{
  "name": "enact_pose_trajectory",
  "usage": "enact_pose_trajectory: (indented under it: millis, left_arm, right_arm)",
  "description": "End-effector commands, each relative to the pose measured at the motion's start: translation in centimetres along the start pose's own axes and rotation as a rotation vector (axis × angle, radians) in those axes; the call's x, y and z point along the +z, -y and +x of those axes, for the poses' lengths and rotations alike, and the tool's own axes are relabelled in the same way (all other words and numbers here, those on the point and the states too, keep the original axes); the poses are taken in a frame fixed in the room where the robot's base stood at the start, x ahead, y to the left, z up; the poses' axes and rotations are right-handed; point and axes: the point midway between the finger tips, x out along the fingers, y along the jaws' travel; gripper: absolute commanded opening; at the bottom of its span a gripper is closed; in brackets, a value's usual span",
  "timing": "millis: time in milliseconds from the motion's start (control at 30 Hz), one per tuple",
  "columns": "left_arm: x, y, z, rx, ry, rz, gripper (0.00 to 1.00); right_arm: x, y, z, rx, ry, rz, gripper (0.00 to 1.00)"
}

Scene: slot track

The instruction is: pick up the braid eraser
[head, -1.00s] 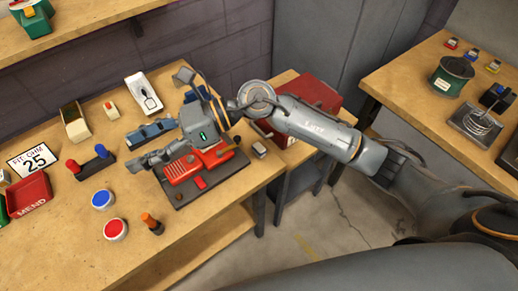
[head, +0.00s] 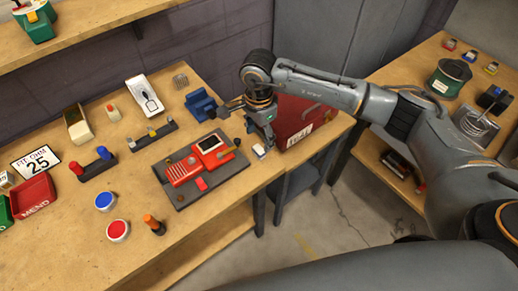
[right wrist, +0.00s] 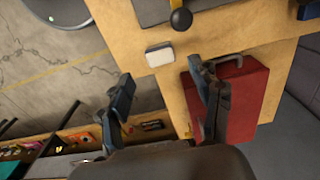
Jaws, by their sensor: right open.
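A small pale block with a dark underside, which I take to be the braid eraser (head: 259,151), lies on the workbench near its right edge, beside the red device. In the right wrist view the eraser (right wrist: 159,56) shows white on top and lies just beyond the gap between the fingers. My right gripper (head: 260,134) is over that edge, pointing down, just above and behind the eraser. Its two fingers (right wrist: 161,73) are spread apart with nothing between them. My left gripper is not in view.
The red device on a dark base (head: 160,172) lies left of the eraser. A blue block-like tool (head: 198,106) is at the back. The bench edge drops to the floor.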

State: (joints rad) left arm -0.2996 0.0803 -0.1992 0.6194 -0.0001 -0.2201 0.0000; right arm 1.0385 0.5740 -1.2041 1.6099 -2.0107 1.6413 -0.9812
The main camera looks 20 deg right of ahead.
Motion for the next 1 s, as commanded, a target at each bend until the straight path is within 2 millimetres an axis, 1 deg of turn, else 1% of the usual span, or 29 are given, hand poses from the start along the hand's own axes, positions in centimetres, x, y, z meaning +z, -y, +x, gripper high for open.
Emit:
enact_pose_trajectory:
  millis: [67, 167, 267, 400, 533, 633, 800, 833, 867, 900, 967, 1000]
  left_arm:
    - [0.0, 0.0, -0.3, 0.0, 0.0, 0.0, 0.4]
    - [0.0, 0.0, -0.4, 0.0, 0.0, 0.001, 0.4]
    - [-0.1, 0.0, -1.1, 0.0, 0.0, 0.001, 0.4]
    - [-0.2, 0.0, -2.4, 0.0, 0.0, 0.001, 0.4]
    - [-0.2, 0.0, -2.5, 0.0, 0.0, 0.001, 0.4]
    - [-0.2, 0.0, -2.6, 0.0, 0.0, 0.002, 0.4]
    - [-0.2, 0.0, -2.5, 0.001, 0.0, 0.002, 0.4]
    - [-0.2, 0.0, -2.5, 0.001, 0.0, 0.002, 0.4]
    - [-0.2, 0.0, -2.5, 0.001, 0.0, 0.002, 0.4]
    - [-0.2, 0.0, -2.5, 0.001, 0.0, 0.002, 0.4]
    - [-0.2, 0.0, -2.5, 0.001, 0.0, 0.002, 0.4]
    - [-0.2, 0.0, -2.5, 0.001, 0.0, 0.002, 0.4]
  right_arm:
    - [0.1, -0.1, 0.8, 0.001, 0.002, 0.0, 0.64]
    - [0.0, -0.1, 1.3, 0.001, 0.001, 0.0, 0.64]
    - [0.1, -0.1, 2.1, 0.003, 0.002, 0.002, 0.64]
    - [0.1, -0.1, 4.2, 0.004, 0.003, 0.002, 0.64]
    - [0.1, 0.0, 5.9, 0.001, 0.003, 0.001, 0.64]
    - [0.1, 0.0, 6.5, 0.0, 0.002, 0.0, 0.64]
    - [0.0, 0.0, 6.5, -0.001, 0.002, 0.0, 0.64]
    - [0.0, 0.0, 6.5, -0.001, 0.002, 0.0, 0.62]
    - [0.0, 0.0, 6.5, -0.001, 0.002, 0.0, 0.56]
    - [0.0, 0.0, 6.5, 0.0, 0.002, 0.0, 0.48]
    - [0.0, 0.0, 6.5, 0.0, 0.002, 0.0, 0.36]
    - [0.0, 0.0, 6.5, 0.0, 0.002, 0.0, 0.27]
